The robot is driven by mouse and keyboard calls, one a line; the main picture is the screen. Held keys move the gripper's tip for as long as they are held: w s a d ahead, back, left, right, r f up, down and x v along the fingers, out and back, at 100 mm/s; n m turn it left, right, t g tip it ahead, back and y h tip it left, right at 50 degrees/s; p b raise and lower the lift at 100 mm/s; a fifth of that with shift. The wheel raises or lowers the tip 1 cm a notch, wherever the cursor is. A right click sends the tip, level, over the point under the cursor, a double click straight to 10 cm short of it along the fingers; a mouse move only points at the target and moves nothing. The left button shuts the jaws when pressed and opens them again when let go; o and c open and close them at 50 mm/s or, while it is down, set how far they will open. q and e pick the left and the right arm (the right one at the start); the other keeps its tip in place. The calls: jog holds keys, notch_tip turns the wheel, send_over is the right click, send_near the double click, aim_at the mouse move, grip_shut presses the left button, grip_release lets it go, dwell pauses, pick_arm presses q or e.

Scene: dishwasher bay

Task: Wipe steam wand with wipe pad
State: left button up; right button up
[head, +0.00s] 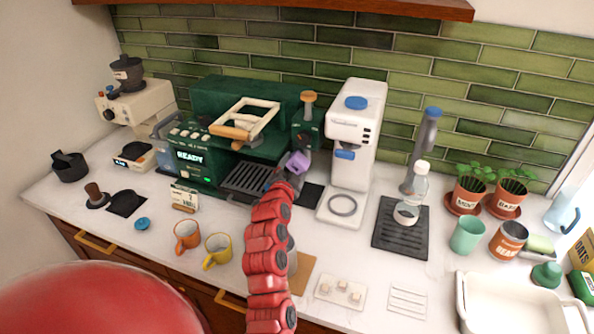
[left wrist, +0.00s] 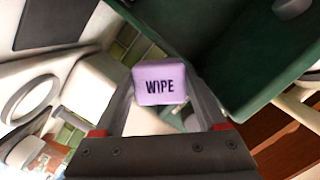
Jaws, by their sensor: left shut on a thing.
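My left gripper (head: 290,172) is shut on the purple wipe pad (head: 299,162), holding it up at the right front of the green espresso machine (head: 197,173). In the left wrist view the wipe pad (left wrist: 158,84), lettered WIPE, sits between the two fingers, and the machine's dark green body (left wrist: 250,60) is close on the right. I cannot make out the steam wand in either view; it may be hidden by the pad and gripper. Whether the pad touches anything is unclear. My right gripper is not in view.
A white dispenser (head: 352,130) with a blue cap stands just right of the gripper. A bottle (head: 411,197) stands on a black tray (head: 390,240) farther right. Some counter front is clear.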

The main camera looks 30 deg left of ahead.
pick_arm(q)
jog(key=shift+s, duration=0.1)
jog(key=shift+s+d+f+b, duration=0.15)
jog(key=shift+s+f+b, duration=0.15)
jog(key=shift+s, duration=0.25)
jog(key=b+v, duration=0.1)
jog(key=v, duration=0.2)
jog(key=shift+s, duration=0.45)
jog(key=shift+s+d+r, duration=0.1)
jog(key=shift+s, duration=0.25)
jog(key=v, duration=0.1)
jog(key=b+v, duration=0.1)
jog(key=v, duration=0.1)
jog(key=shift+s+a, duration=0.1)
jog(key=shift+a, duration=0.15)
